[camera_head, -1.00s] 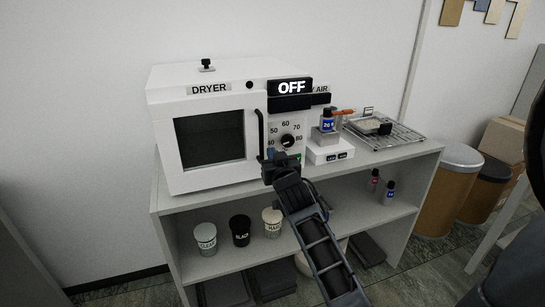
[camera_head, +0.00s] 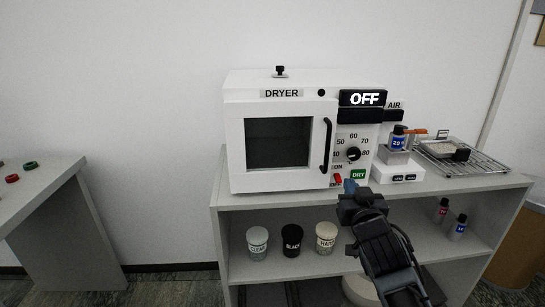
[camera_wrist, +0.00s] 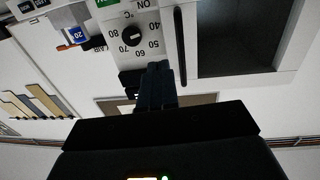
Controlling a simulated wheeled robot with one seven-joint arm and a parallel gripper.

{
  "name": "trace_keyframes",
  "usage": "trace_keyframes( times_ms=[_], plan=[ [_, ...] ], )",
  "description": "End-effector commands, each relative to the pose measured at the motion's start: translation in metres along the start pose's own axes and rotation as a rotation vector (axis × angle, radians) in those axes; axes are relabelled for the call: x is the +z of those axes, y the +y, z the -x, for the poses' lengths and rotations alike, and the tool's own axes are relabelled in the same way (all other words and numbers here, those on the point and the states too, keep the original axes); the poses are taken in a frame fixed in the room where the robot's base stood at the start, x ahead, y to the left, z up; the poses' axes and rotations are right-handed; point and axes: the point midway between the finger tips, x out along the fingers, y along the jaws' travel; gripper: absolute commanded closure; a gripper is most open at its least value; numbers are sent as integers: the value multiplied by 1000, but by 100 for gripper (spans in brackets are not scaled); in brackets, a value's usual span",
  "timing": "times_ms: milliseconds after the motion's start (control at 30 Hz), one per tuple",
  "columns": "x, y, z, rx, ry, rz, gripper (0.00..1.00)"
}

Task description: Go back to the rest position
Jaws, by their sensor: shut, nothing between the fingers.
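My gripper (camera_head: 350,187) is in front of the dryer's lower right part, just below its control panel in the head view. Its fingers are together and empty. The wrist view shows the closed fingers (camera_wrist: 157,85) in front of the dial and the door handle, with the picture upside down. The white dryer (camera_head: 240,170) stands on a grey shelf unit, its door shut and its display (camera_head: 364,99) reading OFF. The dial (camera_head: 353,154), a red switch (camera_head: 337,179) and a green DRY button (camera_head: 358,174) are on its panel. I cannot tell whether the gripper touches anything.
A scale (camera_head: 397,177) with a blue-labelled bottle and a wire rack (camera_head: 480,165) stand right of the dryer. Cups, including a black one (camera_head: 292,240), and small bottles are on the lower shelf. A grey table (camera_head: 45,200) is at the left. Floor between them is clear.

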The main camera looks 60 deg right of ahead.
Motion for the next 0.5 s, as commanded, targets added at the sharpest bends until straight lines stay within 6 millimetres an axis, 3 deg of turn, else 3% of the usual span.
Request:
trace_keyframes(
  times_ms=[167, 267, 367, 500],
  plan=[
    [1, -1, 1, -4, -1, 1, 100],
    [8, -12, 12, -38, -11, 8, 100],
    [24, -32, 39, -114, -33, 28, 100],
    [49, -67, 98, -267, -72, 58, 100]
  ],
)
